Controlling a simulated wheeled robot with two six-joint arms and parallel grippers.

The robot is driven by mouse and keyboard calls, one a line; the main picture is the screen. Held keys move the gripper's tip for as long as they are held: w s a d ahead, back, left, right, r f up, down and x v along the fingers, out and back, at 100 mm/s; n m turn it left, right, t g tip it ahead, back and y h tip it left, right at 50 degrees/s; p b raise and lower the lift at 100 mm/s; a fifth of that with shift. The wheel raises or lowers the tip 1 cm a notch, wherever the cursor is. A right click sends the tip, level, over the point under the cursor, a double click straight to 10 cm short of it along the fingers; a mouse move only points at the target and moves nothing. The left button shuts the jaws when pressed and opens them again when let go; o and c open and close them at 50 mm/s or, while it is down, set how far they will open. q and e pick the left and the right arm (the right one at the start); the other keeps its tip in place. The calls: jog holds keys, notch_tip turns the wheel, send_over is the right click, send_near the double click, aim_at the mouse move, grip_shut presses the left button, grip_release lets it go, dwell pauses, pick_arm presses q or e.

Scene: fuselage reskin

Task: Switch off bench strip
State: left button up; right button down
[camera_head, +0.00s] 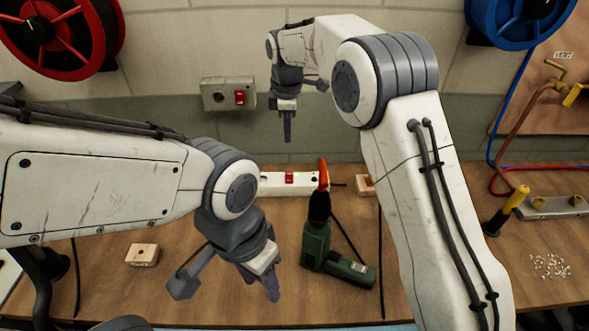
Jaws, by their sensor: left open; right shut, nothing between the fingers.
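The bench strip (272,185) is a white power strip lying at the back of the wooden bench. Its red switch (290,177) faces up; I cannot tell which way it is set. The right end of the strip is partly hidden by the drill's tip. My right gripper (287,138) is shut and empty, pointing down in the air; in the picture it is just above the strip and apart from it. My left gripper (272,290) is open and empty, over the front of the bench, left of the drill.

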aim_at(289, 174)
pick_arm(q)
notch_tip(289, 174, up, 3)
jog(key=p, duration=0.3)
jog(key=shift+r, duration=0.1)
pick_arm(e)
jog(key=f, duration=0.4)
jog(key=w+f, duration=0.1)
jog(key=f, duration=0.9)
jog(key=shift+w, duration=0.35)
jog(key=shift+d, duration=0.1)
